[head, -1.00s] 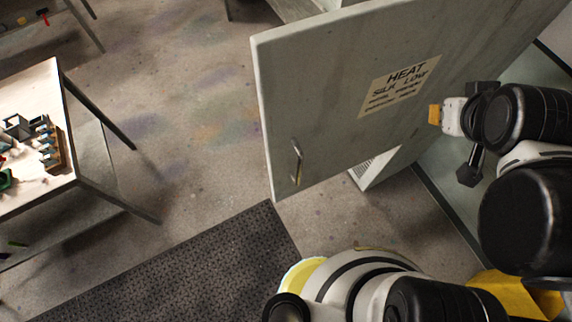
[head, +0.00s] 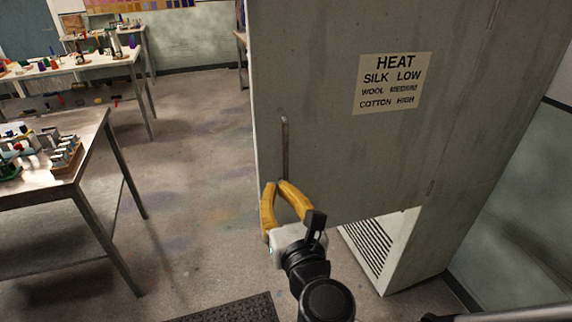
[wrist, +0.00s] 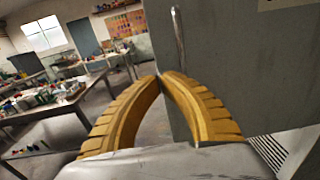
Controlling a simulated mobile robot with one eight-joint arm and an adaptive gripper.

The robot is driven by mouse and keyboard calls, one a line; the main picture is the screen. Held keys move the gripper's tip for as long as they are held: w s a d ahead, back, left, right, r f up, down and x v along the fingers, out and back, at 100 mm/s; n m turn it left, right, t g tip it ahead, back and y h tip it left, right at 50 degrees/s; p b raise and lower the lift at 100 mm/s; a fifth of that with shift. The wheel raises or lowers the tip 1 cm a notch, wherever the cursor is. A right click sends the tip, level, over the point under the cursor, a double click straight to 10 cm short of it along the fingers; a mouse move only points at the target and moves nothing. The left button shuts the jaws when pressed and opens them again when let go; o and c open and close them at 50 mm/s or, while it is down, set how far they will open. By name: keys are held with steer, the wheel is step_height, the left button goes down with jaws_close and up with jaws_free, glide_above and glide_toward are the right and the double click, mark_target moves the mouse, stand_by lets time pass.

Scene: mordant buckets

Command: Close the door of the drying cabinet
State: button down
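The drying cabinet's grey door (head: 330,100) fills the middle of the head view and carries a HEAT label (head: 394,83). It stands open, its free left edge swung out from the cabinet body (head: 415,250); hinges show on its right. An upright metal handle (head: 285,140) is near the free edge; it also shows in the wrist view (wrist: 178,35). My gripper (head: 276,184) is at the handle's lower end, in front of the door face. Its yellow fingertips (wrist: 159,75) meet in the wrist view, just left of the handle. Whether they touch the door is unclear.
A work table (head: 60,170) with small items stands at left, and another table (head: 80,65) is farther back. A dark mat (head: 232,310) lies at the bottom. The floor (head: 195,170) between table and door is clear. A vent panel (head: 370,248) shows below the door.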

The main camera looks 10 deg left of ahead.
mark_target(261, 149)
steer(key=b+x, duration=0.3)
steer(key=x, duration=1)
steer(key=shift+s+f, duration=0.1)
steer(key=shift+w+a, duration=0.35)
steer(key=shift+w, duration=0.25)
